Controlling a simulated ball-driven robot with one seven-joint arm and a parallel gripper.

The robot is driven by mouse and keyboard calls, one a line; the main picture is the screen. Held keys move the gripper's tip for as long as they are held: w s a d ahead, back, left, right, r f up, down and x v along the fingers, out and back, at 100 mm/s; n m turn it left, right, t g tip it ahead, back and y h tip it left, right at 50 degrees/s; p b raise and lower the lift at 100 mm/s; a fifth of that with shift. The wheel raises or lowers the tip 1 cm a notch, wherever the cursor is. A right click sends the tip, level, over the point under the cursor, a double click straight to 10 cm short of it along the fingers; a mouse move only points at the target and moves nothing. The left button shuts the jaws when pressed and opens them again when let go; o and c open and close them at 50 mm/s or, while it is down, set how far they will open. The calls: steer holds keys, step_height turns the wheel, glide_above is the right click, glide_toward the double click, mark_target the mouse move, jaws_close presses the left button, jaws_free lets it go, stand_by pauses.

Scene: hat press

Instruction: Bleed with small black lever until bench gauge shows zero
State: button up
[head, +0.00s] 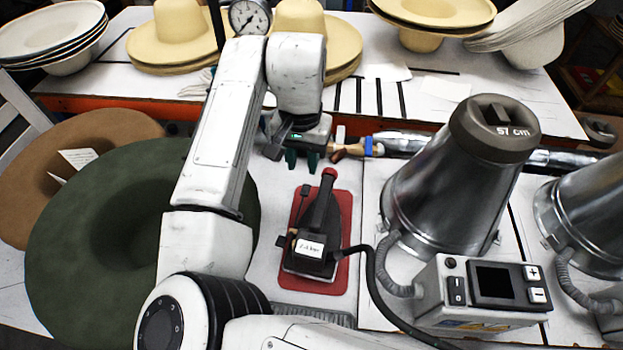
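The round gauge (250,17) with a white dial stands at the back bench, cut by the top edge of the head view. Its needle is too small to read.
A metal cone (440,190) stands on the right. Green (85,240) and brown (28,190) hats lie left; pale hats (180,40) fill the back bench.

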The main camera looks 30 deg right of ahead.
mark_target(304, 193)
step_height(304, 193, down, 10)
steer(key=shift+r+p, duration=0.2)
steer(key=shift+p, duration=0.15)
steer(key=shift+c, duration=0.3)
jaws_close()
